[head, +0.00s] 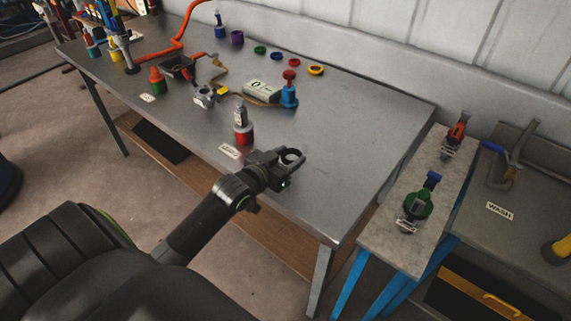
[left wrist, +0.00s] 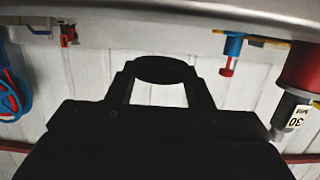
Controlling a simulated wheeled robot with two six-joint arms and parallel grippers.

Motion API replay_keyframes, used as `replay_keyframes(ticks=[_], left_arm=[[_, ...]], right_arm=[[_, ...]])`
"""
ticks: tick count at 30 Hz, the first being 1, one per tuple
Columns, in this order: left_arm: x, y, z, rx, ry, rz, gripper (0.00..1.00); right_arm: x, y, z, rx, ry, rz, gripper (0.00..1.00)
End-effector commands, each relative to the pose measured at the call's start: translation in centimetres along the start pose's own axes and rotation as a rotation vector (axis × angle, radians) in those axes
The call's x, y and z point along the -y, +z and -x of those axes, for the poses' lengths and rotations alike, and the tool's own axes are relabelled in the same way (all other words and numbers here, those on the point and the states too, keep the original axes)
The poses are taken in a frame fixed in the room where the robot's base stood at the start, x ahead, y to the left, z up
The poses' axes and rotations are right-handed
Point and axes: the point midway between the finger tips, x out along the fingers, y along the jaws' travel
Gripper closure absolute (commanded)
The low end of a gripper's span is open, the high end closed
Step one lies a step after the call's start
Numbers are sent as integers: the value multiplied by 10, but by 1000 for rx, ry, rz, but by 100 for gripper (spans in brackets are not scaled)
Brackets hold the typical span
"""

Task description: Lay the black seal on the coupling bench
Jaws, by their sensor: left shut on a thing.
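My left gripper (head: 289,164) is above the front right part of the metal table, shut on a black ring that looks like the black seal (head: 291,156). In the left wrist view the seal (left wrist: 160,69) shows as a dark oval between the two fingertips (left wrist: 160,82). A narrow grey bench (head: 425,235) with blue legs stands to the right of the table. My right gripper is out of view.
The metal table (head: 350,120) carries a red-based bottle (head: 243,128), a blue-and-red part (head: 289,92), a scale-like box (head: 262,91) and several coloured rings. Its right part is clear. A bench with a WASH label (head: 499,211) stands far right. The narrow bench has bare patches.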

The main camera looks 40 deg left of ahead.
Motion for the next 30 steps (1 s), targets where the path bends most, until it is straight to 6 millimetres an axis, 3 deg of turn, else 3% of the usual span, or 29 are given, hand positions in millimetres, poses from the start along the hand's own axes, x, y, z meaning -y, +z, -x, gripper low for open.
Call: replay_keyframes(ticks=[6,19,20,24,30], left_arm=[[0,31,-6,2,-1,4,74],[0,39,-7,1,0,2,74],[0,37,-7,1,0,1,49],[0,37,-7,1,0,1,32],[0,37,-7,1,0,1,32]], right_arm=[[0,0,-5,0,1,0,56],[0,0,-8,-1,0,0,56],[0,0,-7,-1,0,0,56],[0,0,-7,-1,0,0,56],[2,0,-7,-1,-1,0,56]])
